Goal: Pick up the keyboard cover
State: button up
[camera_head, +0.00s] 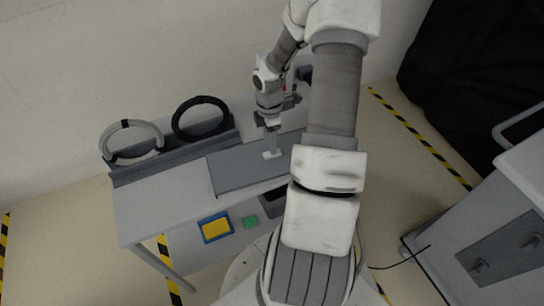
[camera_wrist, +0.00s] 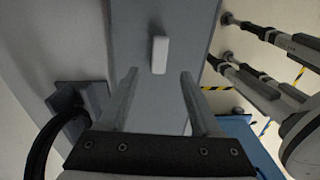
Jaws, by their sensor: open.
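The keyboard cover (camera_head: 232,172) is a flat dark grey panel lying on top of the grey cart. It has a small white handle (camera_head: 271,154) that stands up from it. In the wrist view the cover (camera_wrist: 190,35) runs up the middle, with the white handle (camera_wrist: 160,55) in front of the fingertips and roughly centred between them. My gripper (camera_head: 271,138) is over the handle in the head view; its two fingers (camera_wrist: 158,82) are apart with nothing between them in the wrist view. My arm hides the right part of the cover.
A grey coiled cable (camera_head: 132,138) and a black coiled cable (camera_head: 201,118) rest along the back of the cart. A blue and yellow box (camera_head: 215,228) and a green item (camera_head: 250,222) lie on the lower shelf. Another cart (camera_head: 510,245) stands at right.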

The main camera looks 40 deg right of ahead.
aim_at(272, 157)
jog(key=shift+d+f, duration=0.2)
jog(key=shift+f, duration=1.25)
jog(key=shift+d+f, duration=0.2)
jog(key=shift+f, duration=1.2)
jog(key=shift+c, duration=0.3)
grip_shut()
